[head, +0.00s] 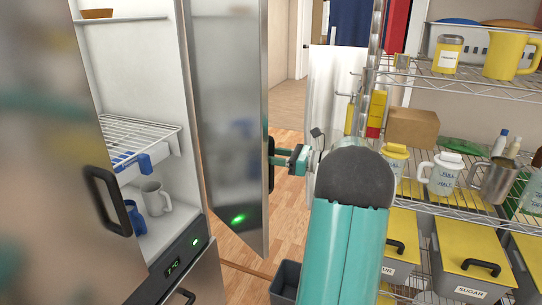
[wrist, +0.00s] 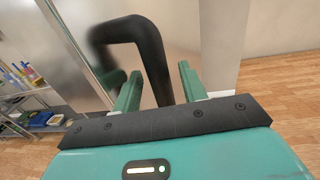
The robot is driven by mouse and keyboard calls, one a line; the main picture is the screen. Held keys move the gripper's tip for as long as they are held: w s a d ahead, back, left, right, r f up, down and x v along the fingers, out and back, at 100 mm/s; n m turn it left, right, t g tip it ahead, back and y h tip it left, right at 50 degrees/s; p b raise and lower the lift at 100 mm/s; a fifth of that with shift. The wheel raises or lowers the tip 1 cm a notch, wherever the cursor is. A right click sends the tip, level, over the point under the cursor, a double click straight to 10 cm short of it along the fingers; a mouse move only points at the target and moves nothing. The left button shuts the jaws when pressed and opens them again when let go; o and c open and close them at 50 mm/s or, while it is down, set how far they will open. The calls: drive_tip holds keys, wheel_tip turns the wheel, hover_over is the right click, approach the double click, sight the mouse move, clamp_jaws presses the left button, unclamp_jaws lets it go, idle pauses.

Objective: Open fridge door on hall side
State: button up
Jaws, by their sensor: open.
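The hall-side fridge door (head: 228,110) stands open in the head view, with a green light low on its panel. Its black handle (head: 271,165) is on the door's right side. My gripper (head: 280,159) is at this handle at the end of my teal arm. In the wrist view the bent black handle (wrist: 152,50) passes between the two teal fingers of my gripper (wrist: 158,88). The fingers are apart, with a gap showing beside the handle. The fridge interior (head: 140,70) shows to the left of the door.
A second door with a black handle (head: 108,200) is close on the left, partly blurred. Inside are a wire rack (head: 135,138) and a white mug (head: 156,198). A loaded wire shelf (head: 470,210) stands close on the right. Wooden floor (head: 288,205) shows beyond the hall-side door.

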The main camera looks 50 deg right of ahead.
drive_tip(key=v, duration=1)
drive_tip(key=shift+s, duration=0.4)
drive_tip(key=shift+d, duration=0.15)
drive_tip(key=shift+c, duration=0.4)
